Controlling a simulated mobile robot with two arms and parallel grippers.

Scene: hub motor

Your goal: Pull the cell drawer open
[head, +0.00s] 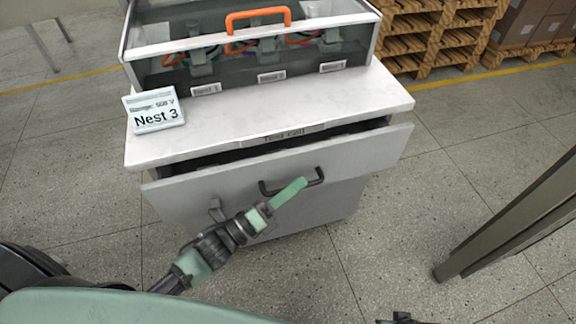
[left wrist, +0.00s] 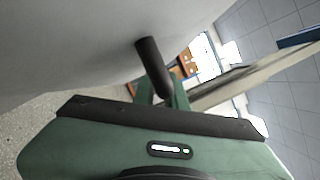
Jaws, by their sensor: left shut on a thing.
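The cell drawer (head: 210,188) has a pale grey front in the white test cell cabinet. A dark gap shows along its top edge, so it stands partly open. Its dark bar handle (head: 317,176) sits mid-front. My left gripper (head: 290,192), with green fingers, is shut on the handle. In the left wrist view the dark handle (left wrist: 153,68) runs from the pale drawer front (left wrist: 80,45) to the green fingers (left wrist: 177,96). The fingers hide part of the handle. A small dark part at the bottom edge, likely my right gripper (head: 402,319), barely shows.
The worktop (head: 350,103) carries a clear-fronted case (head: 250,62) with an orange handle (head: 258,15) and a "Nest 3" sign (head: 154,111). Wooden pallets (head: 440,40) stand behind at the right. A dark post (head: 510,225) slants at the right. Floor between is clear.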

